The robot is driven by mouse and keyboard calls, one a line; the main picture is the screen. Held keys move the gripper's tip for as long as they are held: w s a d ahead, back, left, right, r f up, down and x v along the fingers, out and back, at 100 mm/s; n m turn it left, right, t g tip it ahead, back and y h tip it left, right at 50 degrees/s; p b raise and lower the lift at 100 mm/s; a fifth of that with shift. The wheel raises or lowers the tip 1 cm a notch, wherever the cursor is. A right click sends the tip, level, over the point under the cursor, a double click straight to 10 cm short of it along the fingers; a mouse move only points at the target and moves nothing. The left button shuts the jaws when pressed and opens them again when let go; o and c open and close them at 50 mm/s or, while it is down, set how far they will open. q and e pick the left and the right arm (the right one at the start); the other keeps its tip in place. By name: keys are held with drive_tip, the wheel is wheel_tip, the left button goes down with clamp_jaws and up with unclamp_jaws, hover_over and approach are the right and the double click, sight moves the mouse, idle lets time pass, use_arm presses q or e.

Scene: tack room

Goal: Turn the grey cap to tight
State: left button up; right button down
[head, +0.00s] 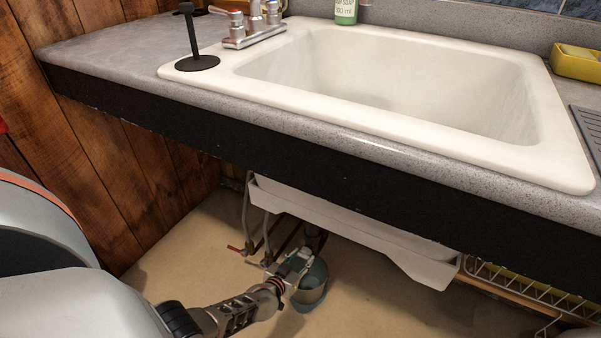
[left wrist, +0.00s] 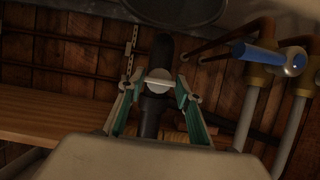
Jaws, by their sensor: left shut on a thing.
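The grey cap (left wrist: 158,80) is a pale round piece on a dark pipe (left wrist: 150,121) under the sink, seen in the left wrist view. My left gripper (left wrist: 158,84) has its two teal-padded fingers on either side of the cap and is shut on it. In the head view my left gripper (head: 297,268) reaches in low under the counter, and its fingers hide the cap there. Any marks on the cap are too small to read. My right gripper is in neither view.
The white sink (head: 230,87) sits in the grey counter above my arm. A blue valve handle (left wrist: 260,57) on supply pipes is close at right in the wrist view. A wire rack (head: 510,286) stands at right.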

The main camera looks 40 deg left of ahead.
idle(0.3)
use_arm(q)
drive_tip(key=o, duration=1.1)
drive_tip(key=v, duration=1.2)
drive_tip(key=shift+r, duration=0.1)
